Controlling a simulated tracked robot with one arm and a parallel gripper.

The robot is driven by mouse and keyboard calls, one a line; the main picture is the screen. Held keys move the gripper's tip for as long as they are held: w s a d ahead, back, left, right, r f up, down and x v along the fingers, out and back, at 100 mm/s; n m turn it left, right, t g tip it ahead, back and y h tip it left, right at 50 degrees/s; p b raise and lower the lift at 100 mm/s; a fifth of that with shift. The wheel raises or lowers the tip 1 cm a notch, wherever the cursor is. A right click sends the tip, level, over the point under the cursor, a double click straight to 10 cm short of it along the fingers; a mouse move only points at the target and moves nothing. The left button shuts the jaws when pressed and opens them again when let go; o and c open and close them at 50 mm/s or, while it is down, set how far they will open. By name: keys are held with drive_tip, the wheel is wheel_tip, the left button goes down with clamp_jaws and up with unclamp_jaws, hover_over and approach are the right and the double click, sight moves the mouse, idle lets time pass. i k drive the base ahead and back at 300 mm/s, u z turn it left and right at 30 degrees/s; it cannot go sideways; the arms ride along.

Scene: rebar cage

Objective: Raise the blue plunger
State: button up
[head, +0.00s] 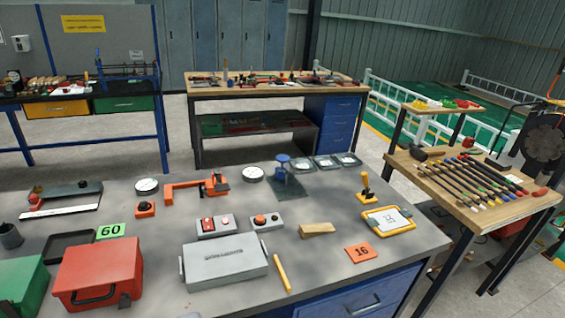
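A blue plunger with a round flat top (283,159) stands upright on the far part of the grey workbench (150,219). Below its top is a narrower blue stem, over a dark square base plate (288,187). I cannot tell from here how far it is pressed down. My gripper is not in view, and nothing touches the plunger.
An orange clamp-like tool (198,186) and a round dial (252,174) lie left of the plunger. Several dials (326,162) sit right of it. Nearer are button boxes (215,226), a grey case (224,264) and a yellow joystick (366,187).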

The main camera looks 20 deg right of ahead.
sight(281, 158)
drive_tip(key=k, duration=0.6)
drive_tip(key=z, duration=0.7)
drive_tip(key=i, duration=2.55)
drive_tip(key=u, duration=0.7)
